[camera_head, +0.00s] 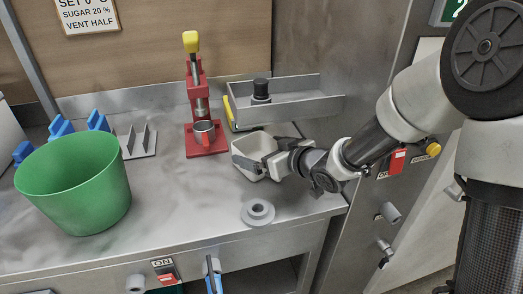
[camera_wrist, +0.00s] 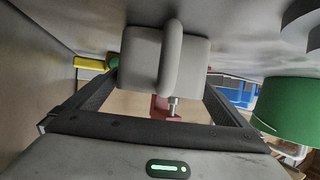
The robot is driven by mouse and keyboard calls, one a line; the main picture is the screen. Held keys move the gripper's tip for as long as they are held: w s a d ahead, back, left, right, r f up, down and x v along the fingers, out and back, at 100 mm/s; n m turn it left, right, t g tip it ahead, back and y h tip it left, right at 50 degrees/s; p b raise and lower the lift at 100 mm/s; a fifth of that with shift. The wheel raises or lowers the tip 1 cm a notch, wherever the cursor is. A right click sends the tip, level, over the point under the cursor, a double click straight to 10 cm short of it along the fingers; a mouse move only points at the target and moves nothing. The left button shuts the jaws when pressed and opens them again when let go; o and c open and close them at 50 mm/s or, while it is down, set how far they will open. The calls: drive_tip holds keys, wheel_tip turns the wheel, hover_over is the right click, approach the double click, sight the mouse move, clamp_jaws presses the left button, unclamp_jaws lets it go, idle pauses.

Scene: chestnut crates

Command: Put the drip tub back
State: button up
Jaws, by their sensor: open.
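The pale grey drip tub (camera_head: 254,143) stands on the steel counter, right of the red press. In the wrist view the tub (camera_wrist: 138,58) shows close up, with a rounded handle (camera_wrist: 172,62) facing me. My gripper (camera_head: 257,157) is at the tub from the right, with its dark fingers on either side. In the wrist view my gripper (camera_wrist: 160,84) is open, with the tub and its handle between the spread fingers. Whether a finger touches the tub I cannot tell. My fingers hide part of the tub in the head view.
A grey tray (camera_head: 300,108) with a black knob (camera_head: 261,90) stands behind the tub. A grey flanged ring (camera_head: 257,212) lies in front. A large green bucket (camera_head: 75,185) stands left. The counter's middle is clear.

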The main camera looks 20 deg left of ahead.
drive_tip(key=p+v, duration=0.3)
drive_tip(key=v, duration=0.9)
drive_tip(key=shift+p, duration=0.35)
drive_tip(key=shift+s, duration=0.1)
